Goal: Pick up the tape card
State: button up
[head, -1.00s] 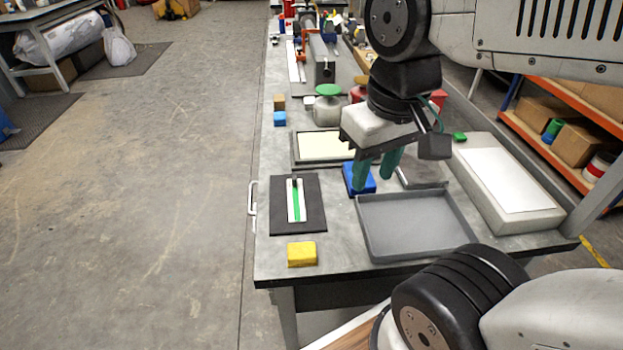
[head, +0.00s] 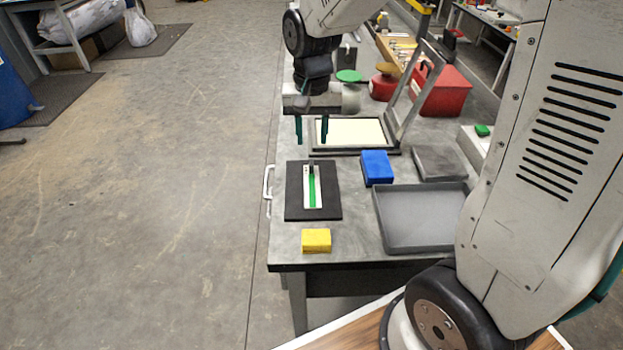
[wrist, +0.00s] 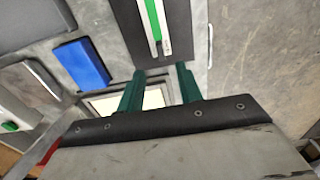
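The tape card (head: 312,192) is a narrow white card with a green strip and a small dark piece at its far end. It lies on a black mat (head: 331,207) at the table's left side. It also shows at the top of the wrist view (wrist: 154,22). My gripper (head: 311,130) is open, with two green fingers apart and nothing between them. In the head view it hangs beyond the mat's far edge, by the framed cream panel. In the wrist view the fingertips (wrist: 160,70) point toward the mat, clear of the card.
A yellow block (head: 316,241) sits nearer than the mat. To the right are a blue block (head: 377,168) and a grey tray (head: 424,248). A framed cream panel (head: 356,132) with an upright frame (head: 412,95) stands behind. Bare tabletop surrounds the mat.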

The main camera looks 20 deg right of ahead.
aim_at(311, 162)
notch_tip(311, 162, down, 8)
jog(key=shift+a+r, duration=0.1)
jog(key=shift+r, duration=0.15)
grip_shut()
